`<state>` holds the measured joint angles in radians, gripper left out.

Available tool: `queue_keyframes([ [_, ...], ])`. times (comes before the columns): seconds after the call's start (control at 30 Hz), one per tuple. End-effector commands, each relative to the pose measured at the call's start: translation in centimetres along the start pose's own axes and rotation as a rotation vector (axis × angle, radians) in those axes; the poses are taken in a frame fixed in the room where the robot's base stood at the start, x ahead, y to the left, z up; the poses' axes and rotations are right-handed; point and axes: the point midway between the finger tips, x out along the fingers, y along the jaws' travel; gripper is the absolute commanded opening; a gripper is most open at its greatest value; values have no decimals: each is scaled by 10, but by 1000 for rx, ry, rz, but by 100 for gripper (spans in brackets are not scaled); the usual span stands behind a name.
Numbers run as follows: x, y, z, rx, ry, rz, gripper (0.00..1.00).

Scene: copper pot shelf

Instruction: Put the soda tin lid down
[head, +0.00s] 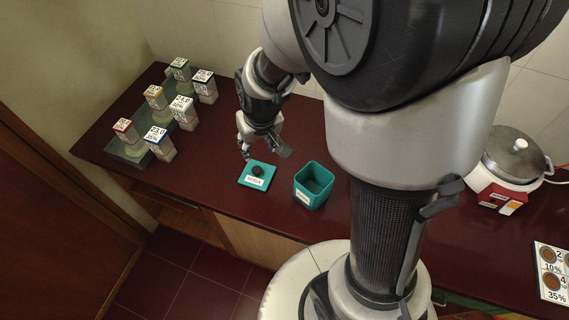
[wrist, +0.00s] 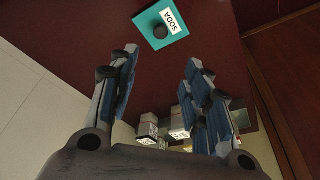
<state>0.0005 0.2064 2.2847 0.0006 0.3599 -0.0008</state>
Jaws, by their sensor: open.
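The soda tin lid (head: 257,175) is a flat teal square with a dark round knob and a white SODA label. It lies on the dark red counter (head: 225,190), left of the open teal tin (head: 313,186). The lid also shows at the top of the wrist view (wrist: 163,27), beyond the fingertips. My gripper (head: 263,153) is above and just behind the lid, apart from it. Its fingers are spread wide with nothing between them, as the wrist view shows (wrist: 160,72).
A grey-green tray (head: 125,152) with several labelled jars stands at the counter's left end. A white and red cooker with a grey lid (head: 507,170) stands at the right, with a picture card (head: 553,272) in front. The tiled wall is behind. The counter around the lid is clear.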

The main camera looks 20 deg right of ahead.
Motion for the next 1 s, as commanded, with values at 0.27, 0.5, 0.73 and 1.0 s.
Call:
queue_keyframes([
  [0.27,-124,0,47,1,65,1,44],
  [0.5,-186,1,109,1,104,2,44],
  [0.73,-205,1,142,2,117,2,44],
  [1.0,-206,1,145,1,116,2,44],
])
